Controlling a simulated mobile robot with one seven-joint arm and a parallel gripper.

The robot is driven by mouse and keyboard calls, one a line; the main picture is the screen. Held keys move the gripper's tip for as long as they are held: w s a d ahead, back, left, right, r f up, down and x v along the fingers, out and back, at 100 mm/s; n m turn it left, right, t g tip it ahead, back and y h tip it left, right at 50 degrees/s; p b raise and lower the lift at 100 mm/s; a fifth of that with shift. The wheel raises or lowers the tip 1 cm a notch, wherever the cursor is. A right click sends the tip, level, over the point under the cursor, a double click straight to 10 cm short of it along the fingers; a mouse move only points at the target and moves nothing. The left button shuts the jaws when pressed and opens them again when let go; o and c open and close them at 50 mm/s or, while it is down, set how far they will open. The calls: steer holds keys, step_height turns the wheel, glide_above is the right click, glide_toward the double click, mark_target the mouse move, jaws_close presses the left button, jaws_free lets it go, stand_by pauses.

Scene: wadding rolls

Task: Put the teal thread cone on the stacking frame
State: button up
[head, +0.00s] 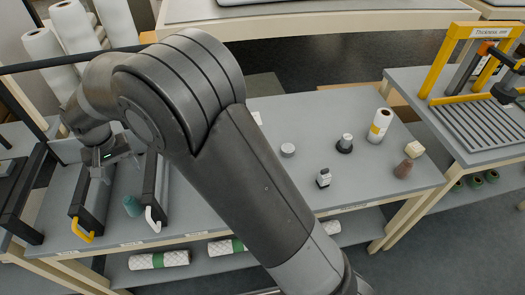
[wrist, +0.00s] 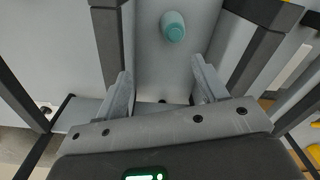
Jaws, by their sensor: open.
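The teal thread cone (head: 132,205) stands on the grey table between two dark frames, one with a yellow handle (head: 83,232) and one with a white handle (head: 152,219). I cannot tell which of these, if either, is the stacking frame. My gripper (head: 103,172) hangs above the left part of the table, behind the cone in the head view. In the wrist view my gripper (wrist: 162,78) is open, with nothing between its fingers. The cone (wrist: 173,27) shows there beyond the fingertips, near the top edge, apart from both fingers.
White rolls (head: 45,50) stand at the back left. A yellow-framed device (head: 450,60) is on the right table. My arm hides the table's middle.

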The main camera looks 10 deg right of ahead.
steer(key=s+d+r+m+t, duration=0.1)
steer(key=d+r, duration=0.4)
steer(key=d, duration=0.4)
steer(key=d+r+t+y, duration=0.1)
steer(key=d+r, duration=0.4)
steer(key=d, duration=0.3)
steer(key=s+d+r+m, duration=0.1)
steer(key=d+r, duration=0.4)
steer(key=d, duration=0.4)
steer(key=s+d+r+m+t+h, duration=0.1)
steer(key=s+d+m+t, duration=0.1)
steer(key=s+d, duration=1.3)
steer(key=shift+s+d+r+t, duration=0.25)
steer(key=shift+d+t, duration=0.45)
steer(key=shift+d, duration=0.45)
